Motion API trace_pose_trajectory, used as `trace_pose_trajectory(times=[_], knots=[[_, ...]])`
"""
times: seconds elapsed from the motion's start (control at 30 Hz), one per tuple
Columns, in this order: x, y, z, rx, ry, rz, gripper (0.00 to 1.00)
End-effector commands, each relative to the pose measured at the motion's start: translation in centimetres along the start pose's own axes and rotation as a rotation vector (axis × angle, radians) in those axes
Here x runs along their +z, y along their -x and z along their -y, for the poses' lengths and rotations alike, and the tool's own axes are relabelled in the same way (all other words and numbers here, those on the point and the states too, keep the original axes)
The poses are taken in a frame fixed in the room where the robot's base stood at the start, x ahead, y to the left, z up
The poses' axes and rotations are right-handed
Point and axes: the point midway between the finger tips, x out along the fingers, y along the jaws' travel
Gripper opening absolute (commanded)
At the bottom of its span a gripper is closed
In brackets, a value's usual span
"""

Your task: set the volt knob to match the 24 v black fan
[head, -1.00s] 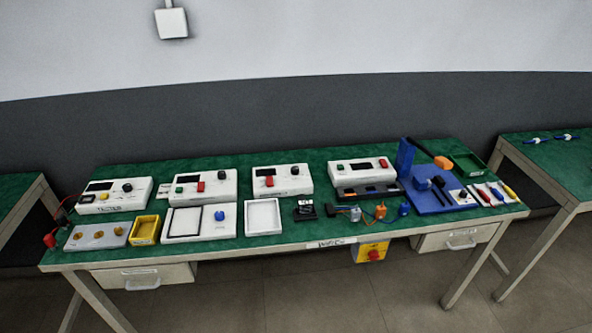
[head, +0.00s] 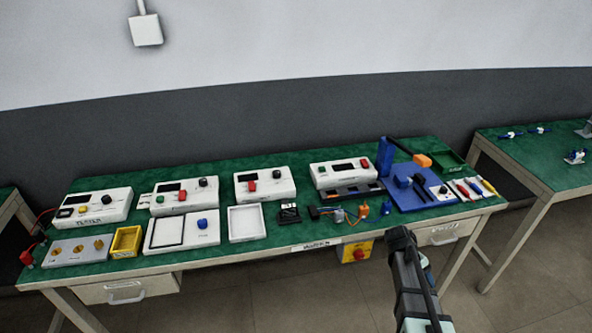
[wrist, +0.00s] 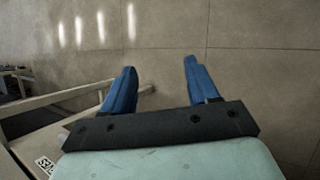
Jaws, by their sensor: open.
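A white box with a label that seems to read TESTER (head: 88,219) stands at the left of the green bench, with a dark display and a black knob (head: 106,199). A small black part with a pale label (head: 289,213), possibly the fan, lies near the front edge. My gripper (wrist: 160,68) is open and empty over the floor, in front of the bench.
A grey plate with brass knobs (head: 77,251), a yellow bin (head: 126,241) and white trays (head: 247,223) line the front. A blue fixture (head: 414,190) and pens stand at the right. A yellow box with a red button (head: 357,251) hangs below the front edge.

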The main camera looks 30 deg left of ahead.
Motion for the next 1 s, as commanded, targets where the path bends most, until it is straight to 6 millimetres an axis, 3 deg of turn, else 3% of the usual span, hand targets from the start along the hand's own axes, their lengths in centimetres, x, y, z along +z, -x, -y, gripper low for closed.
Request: trace_pose_trajectory(times=[0.03,0.3,0.47,0.77,1.0], knots=[[-1.1,2.4,-1.0,0.033,0.014,-0.011,0.59],[-3.8,14.2,-4.6,0.187,0.075,-0.038,0.59],[-5.8,20.6,-5.1,0.228,0.128,-0.067,0.59],[-10.8,31.3,-3.2,0.214,0.287,-0.157,0.59],[-17.8,40.8,2.0,0.082,0.517,-0.306,0.59]])
